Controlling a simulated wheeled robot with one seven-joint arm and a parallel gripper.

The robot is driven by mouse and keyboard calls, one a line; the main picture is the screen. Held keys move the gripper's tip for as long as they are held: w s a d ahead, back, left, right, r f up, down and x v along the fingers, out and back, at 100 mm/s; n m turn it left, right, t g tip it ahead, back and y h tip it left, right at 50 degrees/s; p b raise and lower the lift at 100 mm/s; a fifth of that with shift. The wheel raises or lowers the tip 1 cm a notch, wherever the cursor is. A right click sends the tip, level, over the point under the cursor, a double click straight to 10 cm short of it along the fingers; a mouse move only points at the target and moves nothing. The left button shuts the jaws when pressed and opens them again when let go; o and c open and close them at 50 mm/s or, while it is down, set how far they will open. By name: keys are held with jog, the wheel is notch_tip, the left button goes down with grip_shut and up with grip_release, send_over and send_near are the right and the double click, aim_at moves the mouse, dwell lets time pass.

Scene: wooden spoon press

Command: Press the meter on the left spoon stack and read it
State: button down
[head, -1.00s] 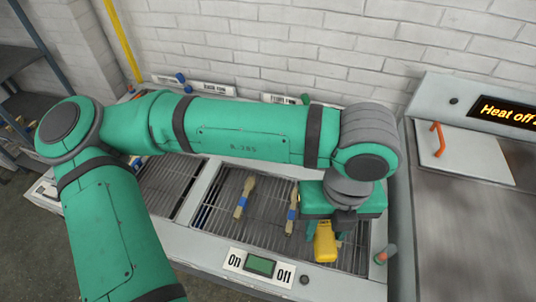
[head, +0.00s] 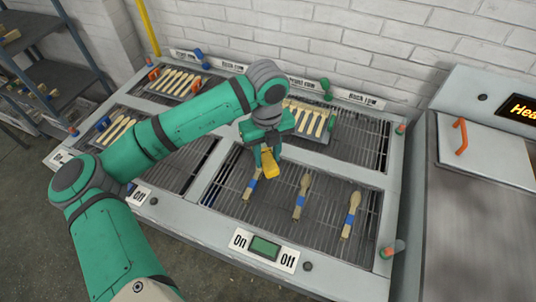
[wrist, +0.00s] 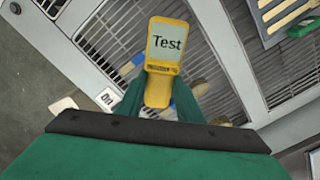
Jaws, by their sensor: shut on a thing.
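Three wooden spoon stacks with blue bands lie on the front right rack: the left stack (head: 249,186), the middle stack (head: 302,192) and the right stack (head: 350,214). My gripper (head: 267,153) is shut on the yellow meter (head: 271,166), at the upper end of the left stack and hiding part of it. I cannot tell whether the meter touches the stack. In the wrist view the meter (wrist: 158,88) sits between the green fingers, and its screen (wrist: 167,42) reads "Test". Parts of spoons show behind it.
An On/Off panel (head: 264,247) is on the front edge. More spoons lie on the back racks (head: 304,118). A metal cabinet with an orange handle (head: 460,136) stands at the right, and shelves (head: 45,75) at the left.

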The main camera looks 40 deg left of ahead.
jog(key=shift+s+f, duration=0.1)
jog(key=shift+f, duration=3.4)
jog(key=c, duration=1.9)
grip_release()
jog(key=c, duration=0.6)
jog(key=shift+f, duration=0.45)
jog(key=shift+r, duration=0.15)
